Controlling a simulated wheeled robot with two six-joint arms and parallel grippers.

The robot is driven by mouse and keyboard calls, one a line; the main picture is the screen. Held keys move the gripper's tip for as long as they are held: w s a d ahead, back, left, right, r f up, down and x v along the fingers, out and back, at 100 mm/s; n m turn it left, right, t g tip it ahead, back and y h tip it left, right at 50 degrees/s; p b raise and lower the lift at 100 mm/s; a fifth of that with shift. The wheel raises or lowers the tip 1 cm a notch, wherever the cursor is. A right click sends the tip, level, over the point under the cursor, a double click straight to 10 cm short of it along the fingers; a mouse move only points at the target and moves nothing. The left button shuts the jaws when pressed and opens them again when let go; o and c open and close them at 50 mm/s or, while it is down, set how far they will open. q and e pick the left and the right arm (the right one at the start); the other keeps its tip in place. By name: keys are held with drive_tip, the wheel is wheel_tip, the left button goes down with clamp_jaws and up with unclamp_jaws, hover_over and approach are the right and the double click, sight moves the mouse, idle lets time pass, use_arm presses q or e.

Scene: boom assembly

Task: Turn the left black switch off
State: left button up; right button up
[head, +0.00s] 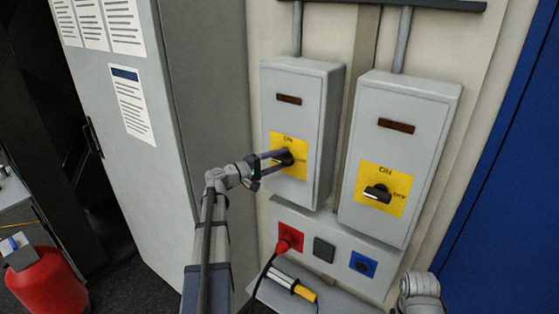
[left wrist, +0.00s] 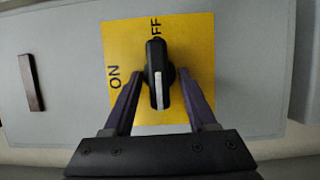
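The left black switch (head: 284,158) sits on a yellow plate (head: 296,170) on the left grey box. In the left wrist view, the switch (left wrist: 158,75) is a black knob with a white stripe. Its long axis runs along the line to the OFF label, with the striped end away from OFF; ON is to its left. My left gripper (head: 268,162) is at the switch. Its two purple fingers (left wrist: 160,92) are apart, one on each side of the knob, with small gaps visible. Contact cannot be told. My right gripper is out of view.
A second black switch (head: 377,193) is on the right grey box (head: 405,115). Below, a panel (head: 325,225) holds a red plug (head: 289,238) with a black cable and a blue socket (head: 363,264). A grey cabinet (head: 150,180) stands at left, a red container (head: 46,283) lower left.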

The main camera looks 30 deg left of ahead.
use_arm(q)
drive_tip(key=v, duration=0.7)
drive_tip(key=shift+s+a, duration=0.15)
drive_tip(key=shift+s, duration=0.25)
drive_tip(key=s+d+f+m+g+h+b, duration=0.1)
drive_tip(key=d+f+m+g, duration=0.5)
drive_tip(key=d, duration=0.8)
drive_tip(key=s+d+f+m+g, duration=0.1)
drive_tip(key=d+f+g, duration=0.3)
drive_tip(key=d+f, duration=0.7)
drive_tip(key=s+d+f+m+g+y+b, duration=0.1)
drive_tip(key=s+d+f+m+g+y, duration=0.2)
drive_tip(key=s+d, duration=0.5)
drive_tip(key=s+d+f+m+g+y, duration=0.3)
drive_tip(key=s+d+m+y, duration=0.3)
drive_tip(key=s, duration=0.4)
drive_tip(key=d+f+y, duration=0.1)
drive_tip(key=d, duration=0.1)
drive_tip(key=shift+s+d+f+m+y+b, duration=0.2)
drive_tip(key=shift+d+f+m+y+b, duration=0.1)
drive_tip(key=shift+d+f+b, duration=0.1)
